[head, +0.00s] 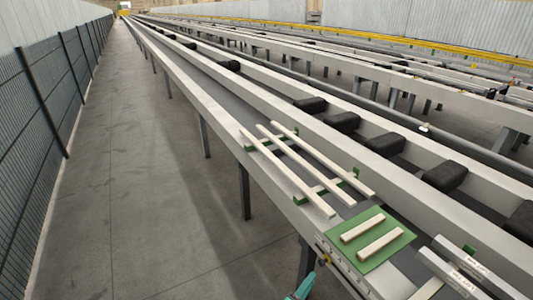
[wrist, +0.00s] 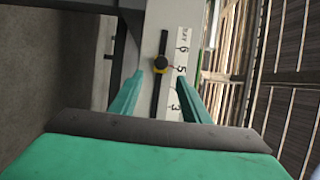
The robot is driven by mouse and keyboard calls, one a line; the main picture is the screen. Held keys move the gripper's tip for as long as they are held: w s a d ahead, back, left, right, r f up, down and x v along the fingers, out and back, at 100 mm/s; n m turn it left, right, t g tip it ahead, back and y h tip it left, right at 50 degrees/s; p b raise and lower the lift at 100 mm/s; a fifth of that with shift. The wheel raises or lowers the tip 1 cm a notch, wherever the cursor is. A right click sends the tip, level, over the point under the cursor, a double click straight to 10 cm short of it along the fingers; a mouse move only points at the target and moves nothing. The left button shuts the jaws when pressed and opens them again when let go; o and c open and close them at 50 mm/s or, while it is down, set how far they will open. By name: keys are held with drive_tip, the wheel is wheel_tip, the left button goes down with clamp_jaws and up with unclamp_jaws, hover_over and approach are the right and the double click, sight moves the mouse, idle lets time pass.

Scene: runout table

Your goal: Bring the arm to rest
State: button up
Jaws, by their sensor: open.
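My gripper shows in the wrist view (wrist: 162,82) as two teal fingers spread apart with nothing held between them. In the head view only a small teal part of my gripper (head: 301,288) shows at the bottom edge, left of the table's near end. The rest of the arm is out of the head view. Beyond the fingers in the wrist view is a pale strip with printed numbers (wrist: 181,62) and a dark bar with a black and yellow knob (wrist: 161,64). Whether the fingers touch anything there I cannot tell.
The long runout table (head: 205,88) runs away from me. On it lie long pale bars (head: 300,165) on green supports, and a green mat (head: 350,250) with two short pale bars. Black blocks (head: 385,144) line the channel behind. The floor (head: 150,190) at left is clear up to a mesh fence (head: 40,120).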

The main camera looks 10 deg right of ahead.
drive_tip(key=s+a+r+n+t+y, duration=0.1)
drive_tip(key=s+a+n, duration=0.15)
drive_tip(key=s, duration=0.25)
drive_tip(key=s+a+n+t+y, duration=0.2)
drive_tip(key=s+n, duration=0.2)
drive_tip(key=s, duration=0.1)
drive_tip(key=s+a+r+n+t+y, duration=0.1)
drive_tip(key=s+a+n, duration=0.15)
drive_tip(key=s, duration=0.35)
drive_tip(key=s+a+r+n+y, duration=0.3)
drive_tip(key=s+a+r+n, duration=0.2)
drive_tip(key=s, duration=0.4)
drive_tip(key=s+a+r+n+g+y, duration=0.1)
drive_tip(key=s+a+r+n+y, duration=0.2)
drive_tip(key=s, duration=0.6)
drive_tip(key=s+a+r+n+y, duration=0.2)
drive_tip(key=s+a+r+n, duration=0.5)
drive_tip(key=s+r+n, duration=0.1)
drive_tip(key=shift+s+a+r+n+y, duration=0.3)
drive_tip(key=shift+s+a+n+y, duration=0.1)
drive_tip(key=shift+s+n, duration=0.55)
drive_tip(key=shift+w+d, duration=0.1)
